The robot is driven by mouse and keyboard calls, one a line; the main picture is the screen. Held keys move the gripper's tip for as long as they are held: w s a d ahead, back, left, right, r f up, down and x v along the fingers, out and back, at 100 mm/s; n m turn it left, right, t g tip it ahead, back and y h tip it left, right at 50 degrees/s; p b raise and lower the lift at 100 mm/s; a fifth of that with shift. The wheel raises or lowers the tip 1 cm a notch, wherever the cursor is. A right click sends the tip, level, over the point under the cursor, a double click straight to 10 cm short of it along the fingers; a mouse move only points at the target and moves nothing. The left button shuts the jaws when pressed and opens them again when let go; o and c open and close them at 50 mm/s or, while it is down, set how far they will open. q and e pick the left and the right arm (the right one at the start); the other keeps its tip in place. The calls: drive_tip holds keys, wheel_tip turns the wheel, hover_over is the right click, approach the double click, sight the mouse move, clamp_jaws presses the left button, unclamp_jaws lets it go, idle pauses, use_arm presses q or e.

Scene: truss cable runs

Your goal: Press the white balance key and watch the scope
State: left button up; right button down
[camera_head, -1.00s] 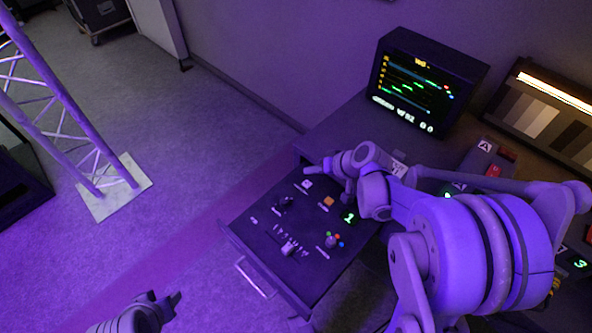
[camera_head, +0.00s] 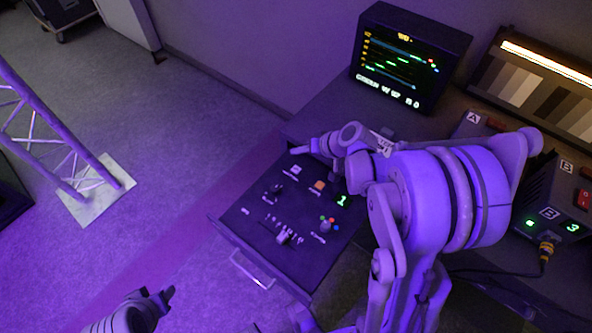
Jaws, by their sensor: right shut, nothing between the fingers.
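The control drawer panel (camera_head: 232,226) carries a small white key (camera_head: 295,169), an orange key (camera_head: 319,187), sliders and colored buttons. The white key is probably the white balance key; its label is too small to read. My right gripper (camera_head: 297,151) is shut and empty, just beyond the white key in the picture; I cannot tell whether it touches the panel. The scope (camera_head: 412,58) is a dark monitor at the back, showing stepped green and cyan traces and a line of white text below. My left gripper (camera_head: 157,293) is open and empty at the bottom left, away from the panel.
Boxes with red switches and green digits (camera_head: 572,200) stand at the right, a cable plugged into one. A grey step chart (camera_head: 540,90) under a bright strip leans behind. A truss (camera_head: 45,125) stands on a pale base at left. The floor between is clear.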

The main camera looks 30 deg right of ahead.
sight(300, 170)
wheel_tip(300, 170, down, 7)
drive_tip(key=b, duration=0.4)
drive_tip(key=shift+b, duration=0.4)
idle(1.5)
drive_tip(key=shift+f+b, duration=0.3)
drive_tip(key=shift+f, duration=0.05)
drive_tip(key=shift+s+a+f+b, duration=0.1)
drive_tip(key=shift+f+b, duration=0.25)
drive_tip(key=shift+f, duration=0.05)
idle(0.4)
drive_tip(key=shift+r, duration=0.1)
drive_tip(key=shift+w+d+r+p, duration=0.15)
drive_tip(key=shift+r+p, duration=0.1)
drive_tip(key=shift+r, duration=0.1)
drive_tip(key=shift+w+d+r+p, duration=0.1)
drive_tip(key=shift+d+r+p, duration=0.05)
drive_tip(key=shift+r+p, duration=0.15)
drive_tip(key=shift+w+d+r, duration=0.1)
drive_tip(key=shift+d+r, duration=0.05)
drive_tip(key=shift+d, duration=0.05)
